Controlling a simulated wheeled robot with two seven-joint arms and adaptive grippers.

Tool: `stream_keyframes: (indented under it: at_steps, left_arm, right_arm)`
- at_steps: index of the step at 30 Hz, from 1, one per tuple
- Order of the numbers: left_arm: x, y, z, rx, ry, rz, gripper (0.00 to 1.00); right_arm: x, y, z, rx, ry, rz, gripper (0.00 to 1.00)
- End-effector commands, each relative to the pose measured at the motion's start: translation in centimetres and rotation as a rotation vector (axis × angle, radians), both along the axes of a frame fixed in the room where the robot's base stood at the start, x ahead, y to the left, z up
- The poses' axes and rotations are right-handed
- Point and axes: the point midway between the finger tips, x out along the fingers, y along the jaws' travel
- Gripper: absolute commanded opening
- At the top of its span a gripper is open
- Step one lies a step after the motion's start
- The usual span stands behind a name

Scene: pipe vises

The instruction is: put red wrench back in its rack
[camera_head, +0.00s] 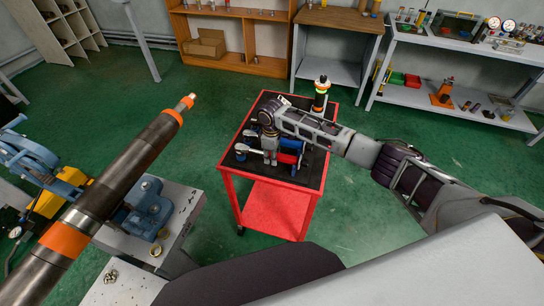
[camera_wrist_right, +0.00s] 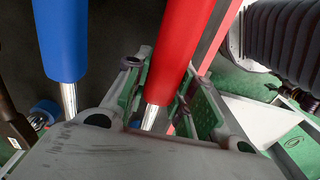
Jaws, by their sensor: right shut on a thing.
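The red wrench shows in the right wrist view as a thick red handle (camera_wrist_right: 183,45) with a silver shaft below it. My right gripper (camera_wrist_right: 158,98) is shut on it, its fingers on either side near the handle's lower end. In the head view my right gripper (camera_head: 271,157) points down over the black top of a red cart (camera_head: 228,184). A red handle (camera_head: 286,158) shows beside it, close to a blue handle (camera_head: 291,144). The blue handle (camera_wrist_right: 62,40) also stands left of the red one in the wrist view. The rack cannot be made out clearly. My left gripper is out of view.
Shelves and a workbench (camera_head: 340,18) line the back. Green floor is free around the cart.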

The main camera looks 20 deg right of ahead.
Motion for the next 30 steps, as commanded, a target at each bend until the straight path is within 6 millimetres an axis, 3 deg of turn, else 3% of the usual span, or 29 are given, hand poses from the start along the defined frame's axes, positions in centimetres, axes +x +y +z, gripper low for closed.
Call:
stream_keyframes:
  at_steps: [1, 7, 20, 30]
  left_arm:
    - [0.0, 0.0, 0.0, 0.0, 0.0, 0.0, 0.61]
    - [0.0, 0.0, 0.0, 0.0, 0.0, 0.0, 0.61]
    - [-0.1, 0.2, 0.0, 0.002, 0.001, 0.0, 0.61]
    - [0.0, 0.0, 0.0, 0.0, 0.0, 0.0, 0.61]
  right_arm:
    - [0.0, 0.0, 0.0, 0.0, 0.001, 0.0, 0.26]
    - [-0.1, 0.0, -0.1, -0.001, 0.002, 0.0, 0.5]
    - [-0.1, -0.1, 0.1, -0.002, 0.003, 0.0, 0.5]
    - [0.0, 0.0, 3.4, 0.0, 0.0, 0.0, 0.5]
